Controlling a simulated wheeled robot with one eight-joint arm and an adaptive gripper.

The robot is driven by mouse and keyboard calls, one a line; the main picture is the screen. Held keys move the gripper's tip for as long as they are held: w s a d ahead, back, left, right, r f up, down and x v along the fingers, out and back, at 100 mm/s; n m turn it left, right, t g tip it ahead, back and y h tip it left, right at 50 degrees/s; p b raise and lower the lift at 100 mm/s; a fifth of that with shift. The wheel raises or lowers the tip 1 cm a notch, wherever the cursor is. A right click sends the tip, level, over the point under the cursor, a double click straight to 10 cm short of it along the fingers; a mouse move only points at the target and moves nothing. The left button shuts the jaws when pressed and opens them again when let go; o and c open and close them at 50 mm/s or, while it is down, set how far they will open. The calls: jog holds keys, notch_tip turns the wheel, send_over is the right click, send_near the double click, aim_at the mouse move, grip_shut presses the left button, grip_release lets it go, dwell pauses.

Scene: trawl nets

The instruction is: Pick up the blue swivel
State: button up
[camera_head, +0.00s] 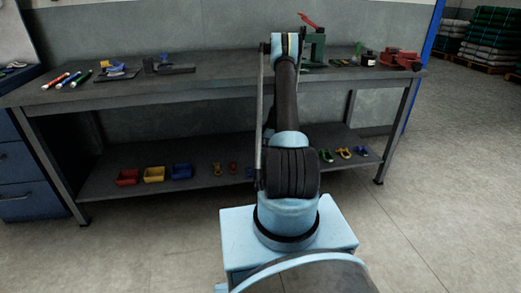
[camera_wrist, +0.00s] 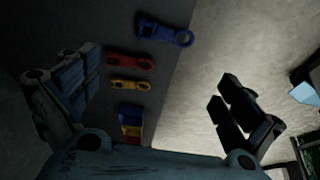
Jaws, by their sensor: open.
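The blue swivel (camera_wrist: 165,33) lies on the dark lower shelf, near its edge, at the top of the wrist view. It has a ring at its right end. In the head view the blue swivel (camera_head: 249,171) shows just left of my arm, partly hidden. My gripper (camera_wrist: 157,80) is open and empty in the wrist view, its fingers wide apart to left and right. The blue swivel is beyond the fingertips, apart from them. In the head view my gripper is hidden behind my arm.
A red swivel (camera_wrist: 130,61) and a yellow swivel (camera_wrist: 128,85) lie beside the blue one. Red, yellow and blue bins (camera_head: 154,174) stand further left on the shelf. Several shackles (camera_head: 344,152) lie to the right. The bench top (camera_head: 220,78) overhangs the shelf.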

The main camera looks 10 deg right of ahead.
aim_at(250, 170)
jog(key=x, duration=1.7)
jog(key=shift+f, duration=0.15)
jog(key=shift+c, duration=0.2)
jog(key=shift+s, duration=0.1)
jog(key=c, duration=1.7)
